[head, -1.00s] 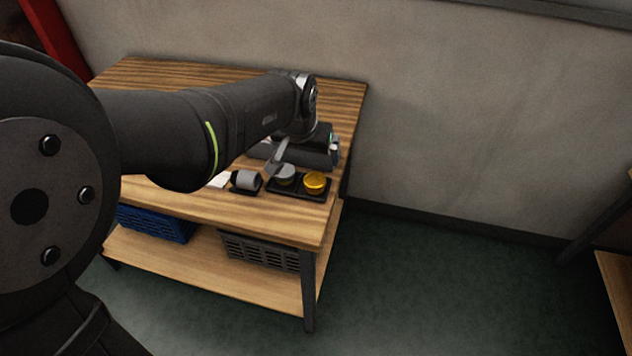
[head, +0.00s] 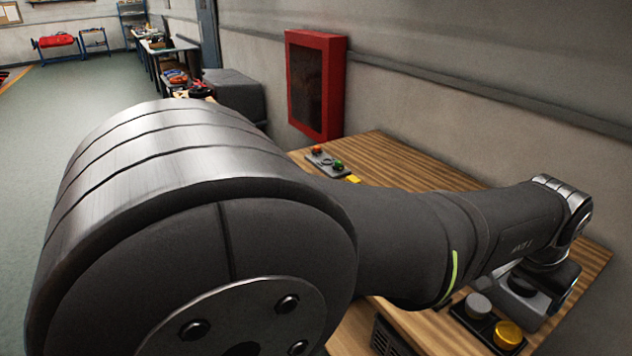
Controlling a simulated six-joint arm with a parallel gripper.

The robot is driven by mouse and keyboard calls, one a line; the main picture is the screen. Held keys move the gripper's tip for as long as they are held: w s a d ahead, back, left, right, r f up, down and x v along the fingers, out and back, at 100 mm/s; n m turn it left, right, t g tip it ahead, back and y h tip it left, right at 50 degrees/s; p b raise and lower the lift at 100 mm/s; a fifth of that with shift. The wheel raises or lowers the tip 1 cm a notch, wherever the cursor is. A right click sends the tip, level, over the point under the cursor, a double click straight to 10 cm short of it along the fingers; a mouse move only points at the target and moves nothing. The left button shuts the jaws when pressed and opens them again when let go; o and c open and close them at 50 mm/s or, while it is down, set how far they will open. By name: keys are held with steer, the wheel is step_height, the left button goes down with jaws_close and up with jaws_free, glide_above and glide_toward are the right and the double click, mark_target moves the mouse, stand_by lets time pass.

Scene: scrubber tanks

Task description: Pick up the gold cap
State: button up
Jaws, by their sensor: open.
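The gold cap (head: 508,334) sits in a small black tray (head: 487,333) near the front edge of the wooden table, at the lower right of the head view. A grey cap (head: 478,305) sits beside it in the same tray, to its left. My gripper (head: 501,271) is open, above and behind the tray, nearer the grey cap than the gold one. It is apart from the gold cap. My wrist and arm partly hide it, so the fingers show only in part.
The wooden table (head: 415,160) has a control box (head: 326,162) with red and green buttons and a yellow item (head: 353,179) farther back. A red wall cabinet (head: 316,85) hangs behind. A dark crate (head: 388,338) shows below. My arm covers much of the tabletop.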

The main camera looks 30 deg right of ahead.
steer(key=shift+d, duration=0.1)
steer(key=m+y, duration=0.3)
steer(key=y, duration=0.1)
glide_toward(509, 331)
steer(key=shift+y, duration=0.3)
step_height(509, 331, down, 10)
steer(key=shift+d+f, duration=0.1)
steer(key=shift+f, duration=0.05)
steer(key=c, duration=1.1)
steer(key=shift+o, duration=0.2)
